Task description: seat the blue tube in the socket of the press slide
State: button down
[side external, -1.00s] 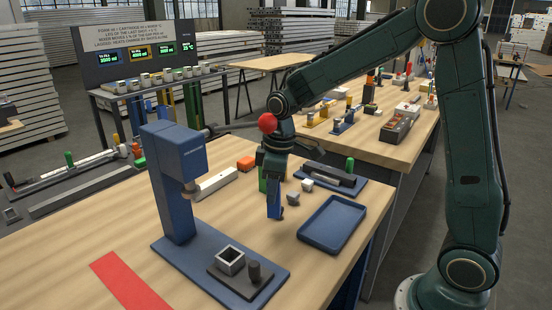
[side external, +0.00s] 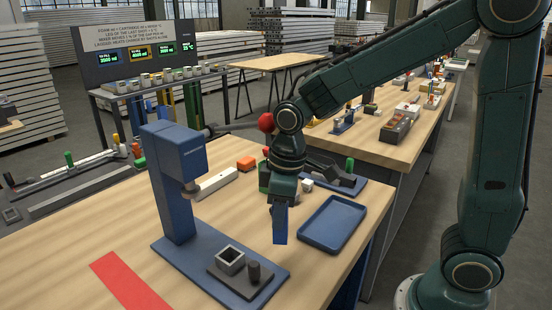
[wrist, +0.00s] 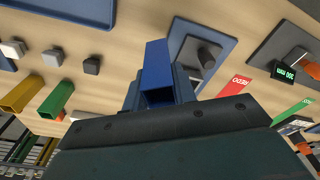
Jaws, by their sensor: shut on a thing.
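My gripper (side external: 283,200) is shut on the blue tube (side external: 281,225), which hangs roughly upright above the table, left of the blue tray. The tube also shows in the wrist view (wrist: 157,65), held between the fingers. The press slide (side external: 226,279) is a dark plate on the blue press base, in front and to the left of my gripper. Its grey square socket (side external: 231,260) is open at the top and looks empty. A dark round post (side external: 254,271) stands beside the socket. In the wrist view the post (wrist: 208,55) shows right of the tube; the socket cannot be made out.
The blue press column (side external: 172,190) stands left, with a red-knobbed lever (side external: 266,122) reaching behind my gripper. The empty blue tray (side external: 333,223) lies right. A green tube (wrist: 57,100) and a yellow tube (wrist: 22,93) show in the wrist view. A red strip (side external: 130,282) marks the table front.

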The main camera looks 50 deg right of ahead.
jog(key=w+a+r+m, duration=0.6)
jog(key=a, duration=0.2)
jog(key=shift+w+a+h, duration=0.2)
jog(key=shift+a+h, duration=0.1)
jog(key=shift+a, duration=0.05)
jog(key=shift+f, duration=0.25)
jog(key=shift+f, duration=2.65)
jog(key=shift+f, duration=2.2)
dwell(0.4)
jog(key=c, duration=1.1)
grip_release()
jog(key=shift+o, duration=0.2)
jog(key=shift+r, duration=0.1)
notch_tip(320, 180, up, 14)
jog(key=s, duration=0.1)
jog(key=shift+s+f, duration=0.2)
jog(key=shift+s, duration=0.15)
